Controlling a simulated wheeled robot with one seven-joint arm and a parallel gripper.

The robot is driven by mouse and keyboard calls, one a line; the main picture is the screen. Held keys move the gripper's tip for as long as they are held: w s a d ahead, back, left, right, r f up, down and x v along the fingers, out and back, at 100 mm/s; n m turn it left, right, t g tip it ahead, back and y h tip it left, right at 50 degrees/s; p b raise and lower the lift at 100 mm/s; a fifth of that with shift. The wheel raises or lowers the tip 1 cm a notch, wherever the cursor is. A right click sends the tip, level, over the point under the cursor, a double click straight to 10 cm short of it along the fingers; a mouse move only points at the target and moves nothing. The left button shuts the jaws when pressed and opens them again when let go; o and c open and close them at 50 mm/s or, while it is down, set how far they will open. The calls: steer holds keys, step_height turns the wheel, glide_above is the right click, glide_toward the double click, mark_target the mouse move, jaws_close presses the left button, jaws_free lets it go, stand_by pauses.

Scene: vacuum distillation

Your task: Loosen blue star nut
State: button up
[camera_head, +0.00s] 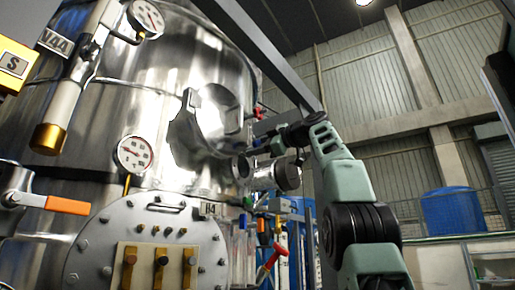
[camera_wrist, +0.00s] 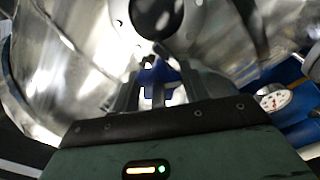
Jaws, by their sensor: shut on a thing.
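The blue star nut (camera_wrist: 155,72) shows in the wrist view, in front of the shiny steel vessel and below a round flange with a dark opening. My gripper (camera_wrist: 158,84) has one finger on each side of the nut and is shut on it. The fingers and gripper body hide part of the nut. In the head view my arm reaches up from the lower right, and its end is beside the vessel's right side, above a short steel flanged pipe. The nut cannot be made out clearly there.
The large steel vessel (camera_head: 150,75) fills the left, with gauges (camera_head: 134,154), a bolted round hatch (camera_head: 100,250) and an orange-handled valve (camera_head: 66,205). A red-handled valve (camera_head: 272,262) is below my arm. A blue tank (camera_head: 452,212) stands far right.

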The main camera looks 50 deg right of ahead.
steer(key=shift+d+f+n, duration=0.1)
steer(key=shift+f+n, duration=0.1)
steer(key=shift+n, duration=0.4)
steer(key=o, duration=1)
steer(key=shift+r, duration=0.1)
steer(key=s, duration=0.5)
steer(key=s+d+b, duration=0.1)
steer(key=s, duration=0.5)
steer(key=s+b, duration=0.1)
steer(key=s, duration=0.5)
steer(key=shift+s+d, duration=0.15)
steer(key=shift+s, duration=0.05)
steer(key=shift+s, duration=0.1)
